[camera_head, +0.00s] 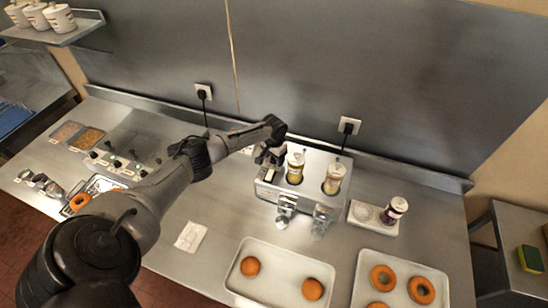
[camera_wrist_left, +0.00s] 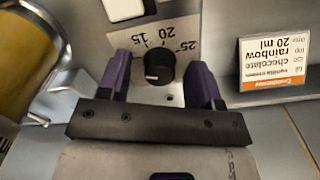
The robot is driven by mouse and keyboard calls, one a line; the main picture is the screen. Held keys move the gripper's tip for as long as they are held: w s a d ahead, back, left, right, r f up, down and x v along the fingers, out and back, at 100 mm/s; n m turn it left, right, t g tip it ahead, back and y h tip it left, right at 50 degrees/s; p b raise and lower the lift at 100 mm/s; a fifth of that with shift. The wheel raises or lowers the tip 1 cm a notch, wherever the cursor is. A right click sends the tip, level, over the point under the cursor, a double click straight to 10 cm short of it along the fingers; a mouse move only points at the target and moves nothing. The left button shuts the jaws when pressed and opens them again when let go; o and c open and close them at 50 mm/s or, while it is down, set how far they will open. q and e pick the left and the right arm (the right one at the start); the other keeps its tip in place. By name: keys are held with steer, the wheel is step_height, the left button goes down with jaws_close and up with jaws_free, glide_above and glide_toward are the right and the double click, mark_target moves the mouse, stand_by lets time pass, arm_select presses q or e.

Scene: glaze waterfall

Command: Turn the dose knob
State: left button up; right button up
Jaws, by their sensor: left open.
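The dose knob (camera_wrist_left: 160,66) is black with a white mark that shows near its lower left side in the left wrist view. A dial plate (camera_wrist_left: 160,35) beside it carries the numbers 15, 20 and 25, upside down in this view. My left gripper (camera_wrist_left: 162,76) is open, with one purple finger on each side of the knob and gaps between. In the head view my left gripper (camera_head: 268,155) is at the left end of the steel dispenser (camera_head: 305,198), and the knob is hidden there. My right gripper is not in view.
An order card (camera_wrist_left: 275,62) reading 20 ml stands beside the dial. Two bottles (camera_head: 296,170) sit in the dispenser. Trays of doughnuts (camera_head: 240,283) lie in front, and a small white tray with a jar (camera_head: 394,211) stands to the right. A wall is close behind.

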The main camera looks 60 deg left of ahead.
arm_select(q)
steer(key=c, duration=0.9)
steer(key=shift+m, duration=0.3)
steer(key=m, duration=0.2)
steer(key=shift+m, duration=0.4)
steer(key=m+b, duration=0.1)
steer(key=m, duration=0.4)
steer(key=shift+f, duration=0.1)
steer(key=m+b, duration=0.1)
steer(key=m, duration=0.4)
steer(key=shift+m+b, duration=0.4)
steer(key=shift+m, duration=1.7)
